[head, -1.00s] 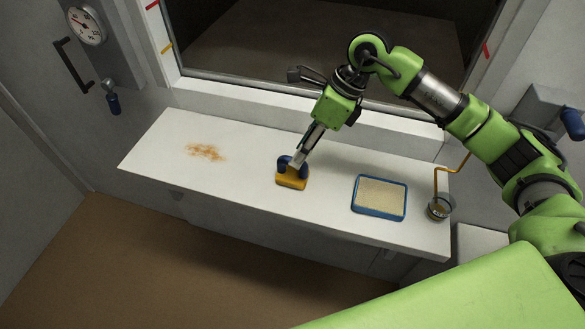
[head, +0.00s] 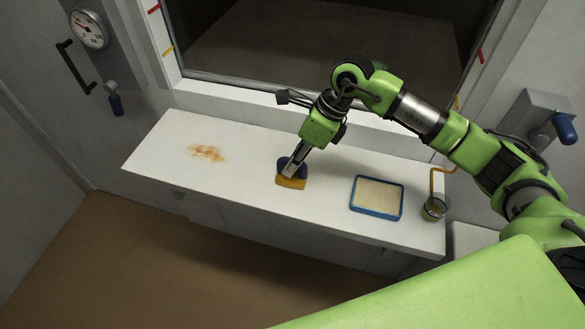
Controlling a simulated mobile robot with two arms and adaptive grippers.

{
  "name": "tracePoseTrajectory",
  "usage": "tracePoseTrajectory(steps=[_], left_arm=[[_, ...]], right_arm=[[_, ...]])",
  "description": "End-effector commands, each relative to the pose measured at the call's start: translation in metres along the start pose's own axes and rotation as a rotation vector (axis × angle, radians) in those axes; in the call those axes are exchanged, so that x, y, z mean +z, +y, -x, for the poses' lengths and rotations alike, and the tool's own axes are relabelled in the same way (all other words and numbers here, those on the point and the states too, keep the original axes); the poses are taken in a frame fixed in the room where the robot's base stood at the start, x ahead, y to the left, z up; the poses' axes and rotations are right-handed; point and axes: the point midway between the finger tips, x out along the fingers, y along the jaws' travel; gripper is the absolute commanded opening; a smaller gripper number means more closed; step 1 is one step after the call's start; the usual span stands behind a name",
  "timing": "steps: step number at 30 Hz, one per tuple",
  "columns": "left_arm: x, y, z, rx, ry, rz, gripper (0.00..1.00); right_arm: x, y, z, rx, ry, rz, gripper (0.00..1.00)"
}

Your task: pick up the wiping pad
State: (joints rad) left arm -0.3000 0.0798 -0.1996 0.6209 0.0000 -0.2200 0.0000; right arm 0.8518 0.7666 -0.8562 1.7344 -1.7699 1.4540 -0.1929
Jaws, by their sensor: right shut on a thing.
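The wiping pad (head: 291,182) has an orange-yellow base and a dark blue upper part. It is at the middle of the white bench, and I cannot tell whether it touches the bench top or is just above it. My right gripper (head: 291,169) comes down on it from the upper right and is shut on its blue part. The fingers hide some of the pad. My left gripper is not in view.
The white bench (head: 240,184) has a brown stain (head: 206,152) on its left part. A window ledge (head: 252,107) runs along the back.

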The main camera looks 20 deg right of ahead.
Motion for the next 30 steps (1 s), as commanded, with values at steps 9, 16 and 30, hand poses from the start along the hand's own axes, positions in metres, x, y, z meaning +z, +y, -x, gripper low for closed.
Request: tracePoseTrajectory(steps=[9, 16, 30], left_arm=[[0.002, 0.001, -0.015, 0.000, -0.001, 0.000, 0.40], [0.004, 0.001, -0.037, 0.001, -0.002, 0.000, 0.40], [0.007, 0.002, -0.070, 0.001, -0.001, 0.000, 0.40]], right_arm=[[0.006, 0.002, 0.014, -0.004, -0.003, 0.004, 0.00], [-0.003, 0.023, 0.067, -0.009, -0.004, 0.003, 0.00], [-0.064, 0.074, 0.144, -0.004, 0.000, -0.001, 0.00]])
